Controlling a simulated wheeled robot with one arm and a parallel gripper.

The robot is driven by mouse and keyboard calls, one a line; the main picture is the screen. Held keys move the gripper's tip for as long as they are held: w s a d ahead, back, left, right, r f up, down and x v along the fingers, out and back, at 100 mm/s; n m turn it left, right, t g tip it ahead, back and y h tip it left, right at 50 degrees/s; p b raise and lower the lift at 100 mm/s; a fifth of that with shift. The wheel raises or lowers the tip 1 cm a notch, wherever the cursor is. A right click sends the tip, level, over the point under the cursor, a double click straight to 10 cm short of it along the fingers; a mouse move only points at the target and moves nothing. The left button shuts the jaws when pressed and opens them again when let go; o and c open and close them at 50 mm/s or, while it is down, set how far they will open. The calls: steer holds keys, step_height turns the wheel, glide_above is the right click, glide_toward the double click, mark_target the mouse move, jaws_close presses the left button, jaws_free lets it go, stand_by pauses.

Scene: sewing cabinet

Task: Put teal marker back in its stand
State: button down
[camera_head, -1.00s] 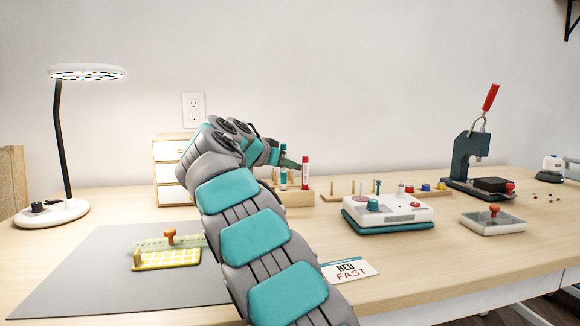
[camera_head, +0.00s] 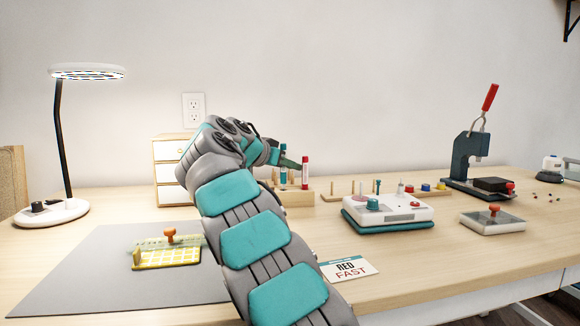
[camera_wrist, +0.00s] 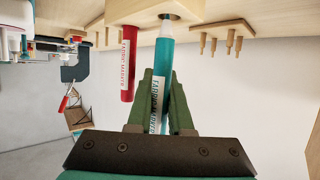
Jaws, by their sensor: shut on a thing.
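The teal marker (camera_wrist: 165,57) is held between the two green fingers of my gripper (camera_wrist: 162,92) in the wrist view, which looks upside down. Its far end is at a dark hole in the wooden stand (camera_wrist: 140,10); I cannot tell how deep it sits. Its white label shows between the fingers. In the head view the teal marker (camera_head: 283,151) looks upright above the stand (camera_head: 297,199), left of the red marker. My gripper (camera_head: 289,163) is partly hidden behind my own arm there.
A red marker (camera_head: 305,171) stands upright in the same stand, close beside the teal one. A pegged rack (camera_head: 345,197) is to the right, with a white device (camera_head: 388,211) in front. A small drawer box (camera_head: 168,172) is to the left.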

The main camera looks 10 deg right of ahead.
steer(key=shift+a+f+b, duration=0.1)
steer(key=shift+f+b, duration=0.3)
steer(key=shift+f, duration=0.45)
steer(key=shift+r, duration=0.15)
steer(key=shift+s+a+r, duration=0.15)
steer(key=shift+s+r, duration=0.5)
steer(key=s+d+r+m+p, duration=0.1)
steer(key=s+r, duration=0.4)
steer(key=s, duration=0.2)
steer(key=shift+d+p, duration=0.15)
steer(key=shift+p, duration=0.3)
steer(key=shift+s+d+f+m+p, duration=0.25)
steer(key=shift+d+m+p, duration=0.1)
steer(key=shift+p, duration=0.35)
steer(key=shift+d+r+m+g+p, duration=0.25)
steer(key=shift+d+g+p, duration=0.25)
steer(key=shift+p, duration=0.4)
